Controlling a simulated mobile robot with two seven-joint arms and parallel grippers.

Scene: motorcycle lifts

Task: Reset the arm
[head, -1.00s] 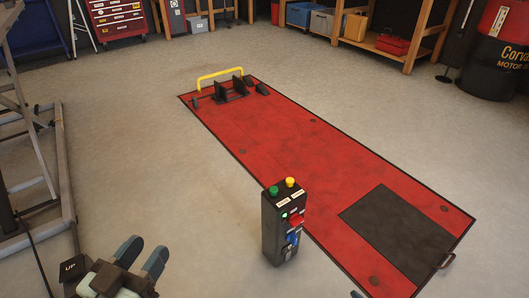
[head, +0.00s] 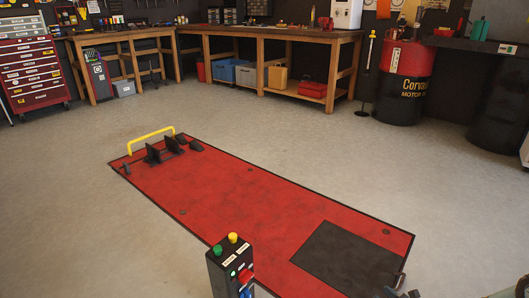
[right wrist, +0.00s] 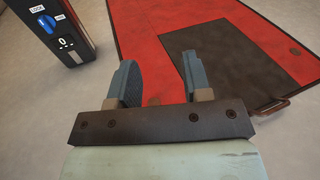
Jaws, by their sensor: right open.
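My right gripper (right wrist: 160,80) is open and empty in the right wrist view, its two blue-grey fingers apart above the floor and the lift's edge. In the head view only small dark tips of it (head: 403,291) show at the bottom edge, by the near right end of the red lift. My left gripper is out of view. The black control post (head: 230,270) with green and yellow buttons on top stands at the bottom of the head view. Its lower part with a blue switch (right wrist: 50,28) shows at the upper left of the right wrist view, apart from the gripper.
The red lift platform (head: 220,190) lies flat, with a black plate (head: 345,260) and a yellow bar (head: 150,142) at its far end. Workbenches (head: 260,35), a red tool chest (head: 33,75) and drums (head: 405,80) line the back. Grey floor (head: 70,220) is open at left.

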